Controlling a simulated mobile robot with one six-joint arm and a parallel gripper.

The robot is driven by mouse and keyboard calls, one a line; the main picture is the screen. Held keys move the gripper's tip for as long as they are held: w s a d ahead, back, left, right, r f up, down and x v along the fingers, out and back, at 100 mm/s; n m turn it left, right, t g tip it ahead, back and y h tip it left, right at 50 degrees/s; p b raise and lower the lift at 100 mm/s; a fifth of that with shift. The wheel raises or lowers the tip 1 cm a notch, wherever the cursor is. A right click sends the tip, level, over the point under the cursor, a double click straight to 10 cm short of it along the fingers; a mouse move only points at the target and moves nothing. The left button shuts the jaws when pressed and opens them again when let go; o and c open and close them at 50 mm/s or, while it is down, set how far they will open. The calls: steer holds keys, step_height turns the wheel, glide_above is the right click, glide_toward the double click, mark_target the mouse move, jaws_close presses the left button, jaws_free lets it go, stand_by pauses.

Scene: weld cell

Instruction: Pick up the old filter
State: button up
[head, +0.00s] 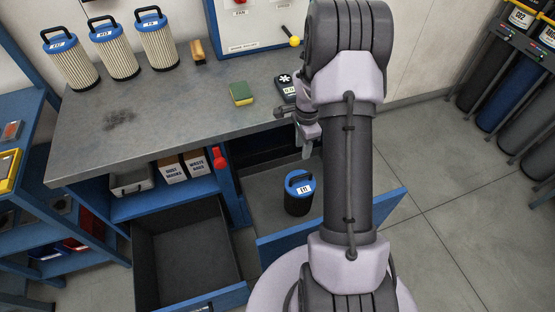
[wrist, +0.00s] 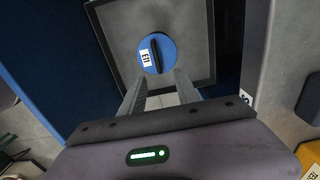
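A dark-bodied filter with a blue cap, black handle and white label (head: 299,194) stands upright in the open right-hand drawer (head: 262,207); it looks like the old filter. The wrist view shows its cap (wrist: 168,52) from above, the handle running roughly up and down the picture. My gripper (head: 307,150) is above the drawer, beside the bench's front edge. Its two fingers (wrist: 159,92) are apart with nothing between them. The cap lies beyond the fingertips, apart from them. Three pale pleated filters with blue caps (head: 117,58) stand on the bench.
The grey bench top (head: 170,115) holds a green and yellow sponge (head: 241,93), a brush (head: 197,52) and a dark labelled device (head: 286,88). An empty-looking open drawer (head: 187,255) is at left. Gas cylinders (head: 497,100) stand at right. The floor at right is clear.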

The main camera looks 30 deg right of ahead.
mark_target(301, 176)
steer(key=f+b, duration=0.1)
steer(key=f, duration=0.3)
steer(key=f+b, duration=0.1)
steer(key=f, duration=0.2)
steer(key=s+f+b, duration=0.1)
steer(key=f+b, duration=0.1)
steer(key=f, duration=0.2)
steer(key=shift+a+f, duration=0.35)
steer(key=shift+a, duration=0.05)
steer(key=f, duration=0.1)
steer(key=f+b, duration=0.1)
steer(key=f, duration=0.1)
steer(key=f+b, duration=0.1)
steer(key=f, duration=0.1)
steer(key=shift+d+f, duration=0.1)
steer(key=shift+d, duration=0.3)
steer(key=shift+r, duration=0.2)
jaws_close()
